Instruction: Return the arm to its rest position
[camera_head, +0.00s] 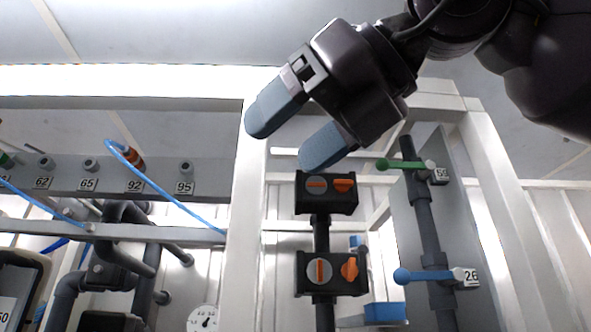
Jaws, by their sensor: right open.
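My right gripper (287,136) comes in from the upper right on my dark arm. Its two blue-grey fingers are spread apart with nothing between them. It is in the upper middle of the head view, and its lower finger appears just above the upper black valve box (326,193) with orange marks. I cannot tell the gap in depth between them. My left gripper does not show.
A lower black valve box (332,273) sits on the same pipe. A green-handled valve (405,164) and a blue-handled valve (422,275) are at right. A white post (243,230) stands mid-view. A blue hose (170,196) hangs from the numbered port panel (115,172). A gauge (204,318) is below.

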